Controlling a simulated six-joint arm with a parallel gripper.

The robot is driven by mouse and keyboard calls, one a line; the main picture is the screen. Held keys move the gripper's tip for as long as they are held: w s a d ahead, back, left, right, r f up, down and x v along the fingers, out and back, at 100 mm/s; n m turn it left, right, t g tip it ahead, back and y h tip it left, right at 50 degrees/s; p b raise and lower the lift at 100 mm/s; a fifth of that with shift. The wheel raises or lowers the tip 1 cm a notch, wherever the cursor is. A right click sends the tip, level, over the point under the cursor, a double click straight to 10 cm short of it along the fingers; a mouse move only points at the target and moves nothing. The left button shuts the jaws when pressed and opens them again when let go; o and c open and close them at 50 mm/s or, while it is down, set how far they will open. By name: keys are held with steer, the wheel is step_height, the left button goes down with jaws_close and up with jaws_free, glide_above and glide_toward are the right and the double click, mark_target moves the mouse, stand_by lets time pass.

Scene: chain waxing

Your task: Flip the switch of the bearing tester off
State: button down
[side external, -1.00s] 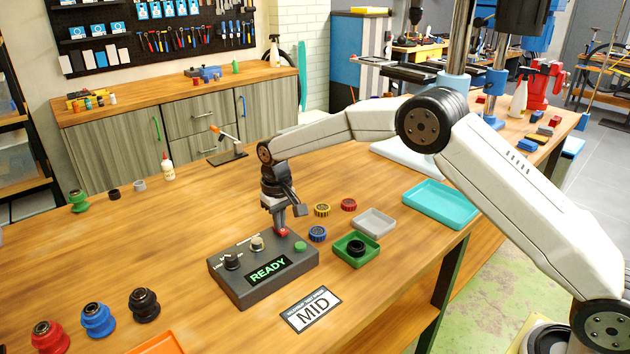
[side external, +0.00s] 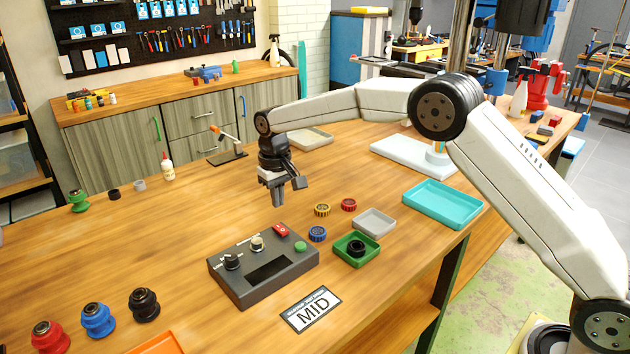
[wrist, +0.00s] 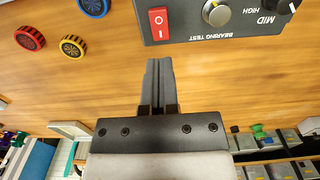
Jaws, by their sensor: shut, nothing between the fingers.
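The bearing tester (side external: 262,282) is a dark grey box on the table, with two knobs, a green button (side external: 300,247) and a dark, blank display (side external: 268,269). Its red switch (side external: 281,230) sits at the box's back edge; it also shows in the wrist view (wrist: 158,23) as a red rocker with white marks. My gripper (side external: 278,203) is shut and empty, above the table behind the tester and apart from the switch. In the wrist view my closed fingers (wrist: 158,65) point toward the tester's edge, just short of the switch.
Blue (side external: 317,233), yellow (side external: 322,209) and red (side external: 349,204) rings lie right of the tester. A green tray (side external: 364,256) with a black part, a grey tray (side external: 374,222) and a teal tray (side external: 443,204) stand further right. A MID card (side external: 311,310) lies in front.

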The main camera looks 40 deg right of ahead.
mark_target(276, 225)
step_height(276, 225, up, 8)
stand_by(0.4)
steer(key=shift+s+t, duration=0.2)
steer(key=shift+t, duration=0.2)
steer(key=shift+s+t, duration=0.9)
steer(key=shift+t, duration=0.3)
steer(key=shift+f, duration=0.2)
steer(key=x, duration=1.2)
steer(key=shift+s+f, duration=0.15)
steer(key=shift+s, duration=0.1)
steer(key=shift+f, duration=0.8)
